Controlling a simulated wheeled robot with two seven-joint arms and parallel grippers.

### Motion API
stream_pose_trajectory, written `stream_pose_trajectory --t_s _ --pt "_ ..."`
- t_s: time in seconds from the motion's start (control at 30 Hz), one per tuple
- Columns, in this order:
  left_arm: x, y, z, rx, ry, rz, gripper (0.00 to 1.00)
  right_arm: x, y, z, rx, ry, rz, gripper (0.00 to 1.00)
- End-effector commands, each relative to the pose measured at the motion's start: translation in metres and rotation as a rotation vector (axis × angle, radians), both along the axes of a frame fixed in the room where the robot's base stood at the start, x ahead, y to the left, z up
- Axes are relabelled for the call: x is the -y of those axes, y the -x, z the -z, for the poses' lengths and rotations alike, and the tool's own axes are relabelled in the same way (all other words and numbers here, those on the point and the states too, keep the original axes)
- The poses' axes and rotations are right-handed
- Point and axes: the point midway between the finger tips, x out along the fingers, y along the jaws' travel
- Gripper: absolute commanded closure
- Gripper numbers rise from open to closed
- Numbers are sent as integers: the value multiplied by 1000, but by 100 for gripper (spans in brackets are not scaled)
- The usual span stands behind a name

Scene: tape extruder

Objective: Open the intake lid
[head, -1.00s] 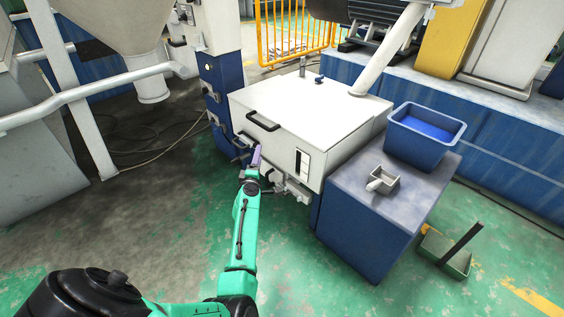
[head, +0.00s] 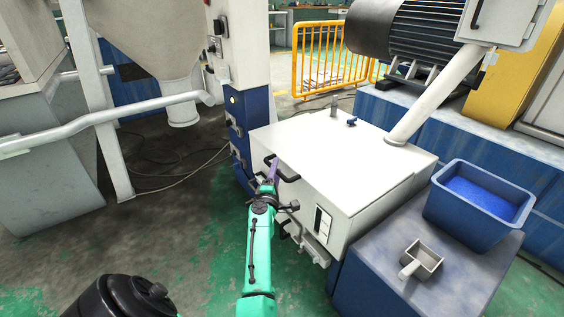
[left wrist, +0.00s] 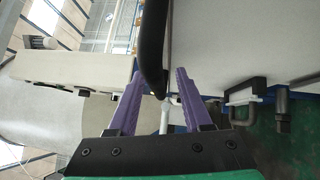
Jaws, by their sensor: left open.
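The intake lid (head: 350,150) is a flat white panel, lying closed on top of the white box. Its black handle (head: 291,179) is on the front edge, and it also shows in the left wrist view (left wrist: 152,40). My left gripper (head: 272,171) is at this handle, with purple fingers. In the left wrist view the gripper (left wrist: 158,75) is open, with the handle's black bar reaching between the two fingers; I cannot tell whether they touch it. The gripper hides part of the handle in the head view. My right gripper is not in view.
A blue bin (head: 480,205) of blue material and a metal scoop (head: 423,262) stand on the blue cabinet (head: 390,270) right of the box. A slanted white pipe (head: 435,97) stands behind the lid's right side. A blue-and-white column (head: 240,110) is at its left.

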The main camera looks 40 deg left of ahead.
Motion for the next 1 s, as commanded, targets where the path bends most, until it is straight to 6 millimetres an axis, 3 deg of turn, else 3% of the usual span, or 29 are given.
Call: stream_pose_trajectory --t_s 0.2,0.27,0.33,0.37,1.0 --pt "0 0 1 -1 0 0 50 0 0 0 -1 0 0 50" --pt "0 0 1 -1 0 0 70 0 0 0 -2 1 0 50" --pt "0 0 1 -1 0 1 96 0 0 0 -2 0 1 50" --pt "0 0 1 -1 0 1 100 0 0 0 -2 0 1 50" --pt "0 0 1 -1 0 1 100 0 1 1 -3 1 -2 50"
